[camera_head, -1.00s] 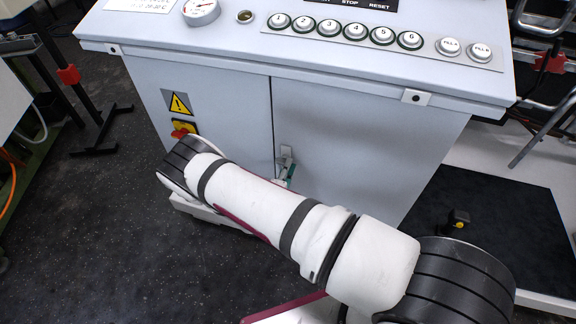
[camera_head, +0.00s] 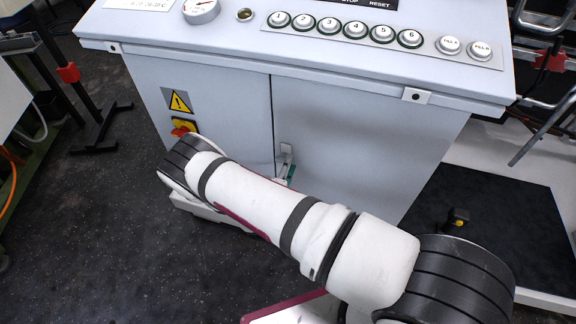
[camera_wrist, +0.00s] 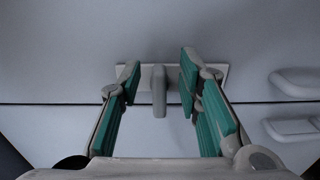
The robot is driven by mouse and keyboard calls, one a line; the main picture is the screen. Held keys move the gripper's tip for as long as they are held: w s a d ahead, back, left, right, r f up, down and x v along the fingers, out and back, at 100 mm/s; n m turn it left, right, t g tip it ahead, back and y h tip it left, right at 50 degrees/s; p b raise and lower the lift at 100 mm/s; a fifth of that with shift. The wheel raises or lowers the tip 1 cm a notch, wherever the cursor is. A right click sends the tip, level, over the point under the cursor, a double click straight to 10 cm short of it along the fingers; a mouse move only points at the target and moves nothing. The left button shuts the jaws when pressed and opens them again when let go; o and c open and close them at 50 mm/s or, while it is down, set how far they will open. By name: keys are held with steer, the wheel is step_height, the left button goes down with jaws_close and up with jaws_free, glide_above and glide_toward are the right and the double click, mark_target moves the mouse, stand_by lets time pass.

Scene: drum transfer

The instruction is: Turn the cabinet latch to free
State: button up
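The latch (camera_wrist: 158,92) is a small grey handle on a pale plate at the cabinet door seam. In the wrist view the handle stands across the seam, pointing down the picture. My gripper (camera_wrist: 160,74) is open, with one teal-padded finger on each side of the handle and a visible gap on both sides. In the head view the latch plate (camera_head: 286,149) shows at the seam of the pale grey cabinet (camera_head: 350,125). My gripper (camera_head: 286,172) is just below the plate there, mostly hidden behind my arm.
A yellow and red switch (camera_head: 184,127) sits left of the seam, under a warning sign (camera_head: 177,102). The cabinet top overhangs the doors and carries a button panel (camera_head: 380,39). Two rounded grey shapes (camera_wrist: 297,82) show at the right of the wrist view.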

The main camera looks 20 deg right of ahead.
steer(key=v, duration=1.2)
